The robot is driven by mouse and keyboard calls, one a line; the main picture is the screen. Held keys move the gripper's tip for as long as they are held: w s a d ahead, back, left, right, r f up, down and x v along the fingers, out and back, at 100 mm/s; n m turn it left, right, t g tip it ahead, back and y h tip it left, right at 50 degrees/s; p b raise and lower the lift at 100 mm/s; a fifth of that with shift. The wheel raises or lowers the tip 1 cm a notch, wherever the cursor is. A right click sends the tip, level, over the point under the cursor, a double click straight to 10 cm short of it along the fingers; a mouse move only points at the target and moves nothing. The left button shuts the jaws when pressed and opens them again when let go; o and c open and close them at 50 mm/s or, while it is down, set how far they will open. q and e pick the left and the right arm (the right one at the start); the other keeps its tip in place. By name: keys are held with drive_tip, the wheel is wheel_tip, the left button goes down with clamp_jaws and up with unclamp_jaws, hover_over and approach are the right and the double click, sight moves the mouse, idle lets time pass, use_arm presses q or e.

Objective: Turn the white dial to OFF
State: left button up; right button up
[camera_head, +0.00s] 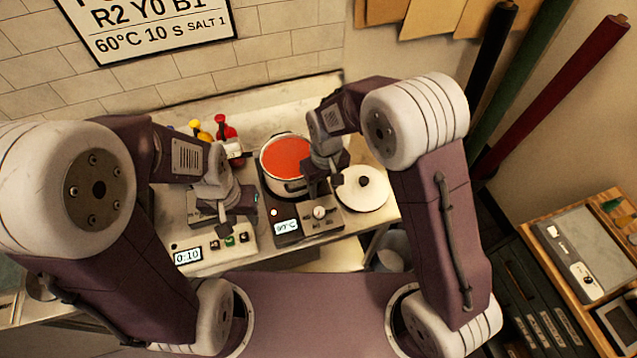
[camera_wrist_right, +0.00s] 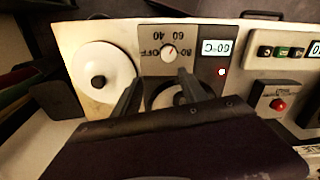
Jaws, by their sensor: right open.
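The white dial (camera_head: 320,212) is a small round knob on the front panel of the hot plate, below the pot (camera_head: 287,158) of red liquid. In the right wrist view the dial (camera_wrist_right: 168,53) has upside-down markings around it, with OFF beside it on the left and numbers above. Its exact pointer direction is too small to tell. The display (camera_wrist_right: 217,47) reads 60°C. My right gripper (camera_head: 323,186) is open and empty near the panel; its fingertips (camera_wrist_right: 160,76) are short of the dial in the wrist view. My left gripper (camera_head: 224,222) hangs left of the hot plate; its jaw state is unclear.
A white round lid (camera_head: 362,188) with a black knob lies right of the hot plate. A panel with buttons (camera_head: 229,241) and a 0:10 timer (camera_head: 188,256) sits at the left. Red and yellow bottles (camera_head: 226,128) stand behind. A red button box (camera_wrist_right: 278,104) shows in the wrist view.

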sight(319, 211)
drive_tip(key=s, duration=0.2)
drive_tip(key=s+a+p, duration=0.1)
drive_tip(key=shift+r, duration=0.25)
drive_tip(key=f+p, duration=0.2)
drive_tip(key=f, duration=0.6)
drive_tip(key=shift+w+f, duration=0.1)
drive_tip(key=shift+w, duration=0.1)
use_arm(q)
drive_tip(key=r, duration=0.2)
drive_tip(key=s+r, duration=0.1)
drive_tip(key=r, duration=0.1)
drive_tip(key=shift+s+r, duration=0.1)
use_arm(e)
drive_tip(key=shift+w+f, duration=0.15)
drive_tip(key=shift+f, duration=0.1)
drive_tip(key=shift+n, duration=0.3)
clamp_jaws()
